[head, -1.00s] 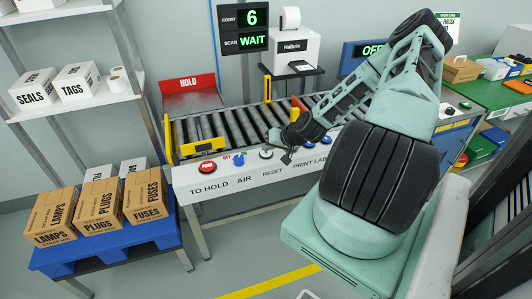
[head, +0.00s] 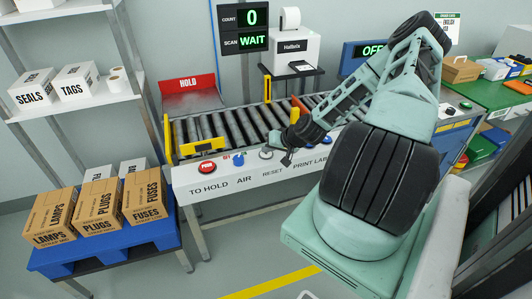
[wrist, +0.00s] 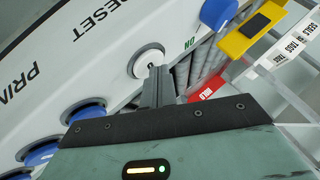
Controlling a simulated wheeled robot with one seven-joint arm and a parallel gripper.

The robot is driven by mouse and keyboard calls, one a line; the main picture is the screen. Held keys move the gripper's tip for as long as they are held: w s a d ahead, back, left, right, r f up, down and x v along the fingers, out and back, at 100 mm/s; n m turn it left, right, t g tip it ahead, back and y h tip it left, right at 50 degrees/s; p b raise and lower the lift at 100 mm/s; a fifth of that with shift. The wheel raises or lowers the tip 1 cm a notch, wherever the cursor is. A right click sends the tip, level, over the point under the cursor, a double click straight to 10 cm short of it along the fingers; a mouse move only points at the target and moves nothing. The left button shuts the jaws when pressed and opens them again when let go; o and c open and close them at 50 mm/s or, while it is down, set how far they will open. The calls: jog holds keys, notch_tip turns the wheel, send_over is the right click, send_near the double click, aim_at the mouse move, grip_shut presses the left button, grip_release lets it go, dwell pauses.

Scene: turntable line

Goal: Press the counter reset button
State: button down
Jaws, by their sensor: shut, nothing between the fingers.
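The counter display (head: 243,18) reads 0, with WAIT on the scan line below it. The reset button (head: 266,153) is a small pale button above the RESET label on the white front panel (head: 222,181). In the wrist view the white button (wrist: 146,63) sits in a grey ring, partly hidden by my fingertips. My gripper (wrist: 155,72) is shut and empty, its tips at or just over the button; I cannot tell whether they touch it.
A red button (head: 207,167) and a blue AIR button (head: 239,159) are to the left on the panel. The roller conveyor (head: 240,122) runs behind, with a red HOLD sign (head: 188,84). A blue pallet (head: 110,255) with boxes stands at left.

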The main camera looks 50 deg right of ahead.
aim_at(269, 155)
jog(key=shift+r+p, duration=0.7)
jog(key=shift+r, duration=0.2)
jog(key=shift+r, duration=0.1)
notch_tip(269, 155, up, 5)
jog(key=p, duration=0.4)
dwell(0.4)
